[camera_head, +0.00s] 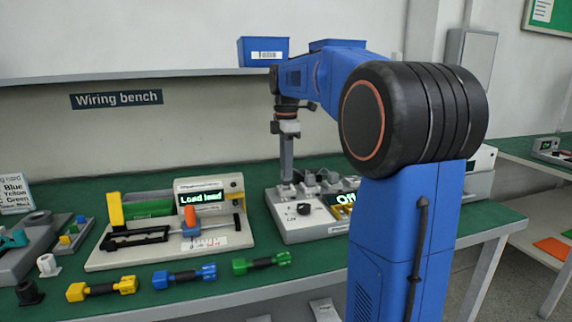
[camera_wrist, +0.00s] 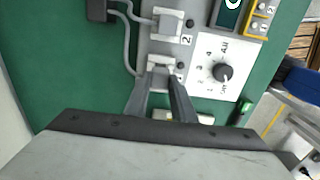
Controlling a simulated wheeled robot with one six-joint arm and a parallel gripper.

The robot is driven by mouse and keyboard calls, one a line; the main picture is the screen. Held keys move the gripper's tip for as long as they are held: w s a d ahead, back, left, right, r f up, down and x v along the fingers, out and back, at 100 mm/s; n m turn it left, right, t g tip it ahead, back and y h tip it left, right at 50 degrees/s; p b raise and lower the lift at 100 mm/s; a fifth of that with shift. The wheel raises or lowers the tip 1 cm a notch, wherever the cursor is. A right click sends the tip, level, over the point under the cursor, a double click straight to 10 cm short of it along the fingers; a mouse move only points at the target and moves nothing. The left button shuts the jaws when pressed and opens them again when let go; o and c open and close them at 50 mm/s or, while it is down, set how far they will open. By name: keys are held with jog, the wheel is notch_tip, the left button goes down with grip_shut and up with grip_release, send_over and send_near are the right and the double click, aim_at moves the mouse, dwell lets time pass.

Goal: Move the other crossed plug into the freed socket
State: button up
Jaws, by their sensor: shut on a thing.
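My gripper (camera_wrist: 160,82) is shut on a light grey plug (camera_wrist: 158,62) at the grey panel (camera_wrist: 205,48) in the wrist view. The plug stands by a label that looks like 1; whether it is fully seated cannot be told. A second grey plug (camera_wrist: 167,22) sits beside the label 2, farther up the picture. Grey cables (camera_wrist: 127,40) run left from both plugs to a dark block (camera_wrist: 101,10). In the head view my gripper (camera_head: 287,181) points straight down at the left part of the switch box (camera_head: 308,226); its jaw tips are small there.
The box has a black dial (camera_wrist: 222,72) and a display. A load tester (camera_head: 212,190) reading "Load lead" stands left of it.

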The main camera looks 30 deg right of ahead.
jog(key=shift+f, duration=1.35)
dwell(1.3)
jog(key=o, duration=1.1)
jog(key=shift+o, duration=0.2)
notch_tip(320, 180, up, 18)
jog(key=shift+f, duration=0.25)
